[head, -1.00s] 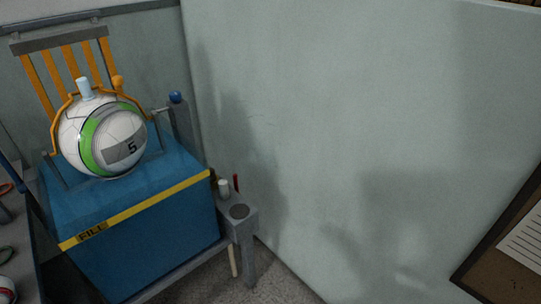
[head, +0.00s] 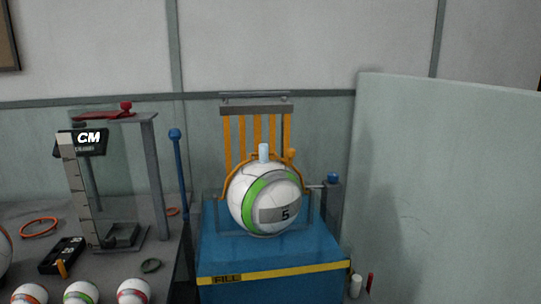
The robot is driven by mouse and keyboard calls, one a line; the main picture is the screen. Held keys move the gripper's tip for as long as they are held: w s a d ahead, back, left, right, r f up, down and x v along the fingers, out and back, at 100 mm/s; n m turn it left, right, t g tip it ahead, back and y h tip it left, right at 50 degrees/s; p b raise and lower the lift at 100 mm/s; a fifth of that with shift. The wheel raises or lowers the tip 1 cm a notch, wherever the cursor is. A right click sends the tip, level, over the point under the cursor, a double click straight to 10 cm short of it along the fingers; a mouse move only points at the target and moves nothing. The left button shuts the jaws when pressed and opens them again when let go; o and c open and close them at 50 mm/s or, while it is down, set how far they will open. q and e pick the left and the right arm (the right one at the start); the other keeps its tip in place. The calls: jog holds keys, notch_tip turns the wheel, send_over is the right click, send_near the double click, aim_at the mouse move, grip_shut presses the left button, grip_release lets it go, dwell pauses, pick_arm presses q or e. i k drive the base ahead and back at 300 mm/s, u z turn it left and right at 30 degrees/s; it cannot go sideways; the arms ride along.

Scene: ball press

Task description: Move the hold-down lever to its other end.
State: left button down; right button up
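A white and green ball (head: 265,203) marked 5 sits on the blue box (head: 222,255) with a yellow strip reading FILL. An orange hoop (head: 226,184) with an orange knob (head: 291,153) runs around the ball's upper part. A tall blue rod (head: 181,170) with a round blue top stands upright left of the box. I cannot tell which of these is the hold-down lever. Neither of my grippers is in view.
A dark table (head: 205,297) at the left holds a measuring stand (head: 155,180) with a CM sign, a black block (head: 62,256), rings and several balls. A pale panel (head: 450,200) stands at the right. A white bottle (head: 355,286) is low right of the box.

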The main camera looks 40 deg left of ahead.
aim_at(175, 134)
jog(key=u, duration=1.3)
jog(key=k, duration=1.05)
jog(key=u, duration=0.65)
jog(key=i, duration=1.05)
jog(key=z, duration=0.2)
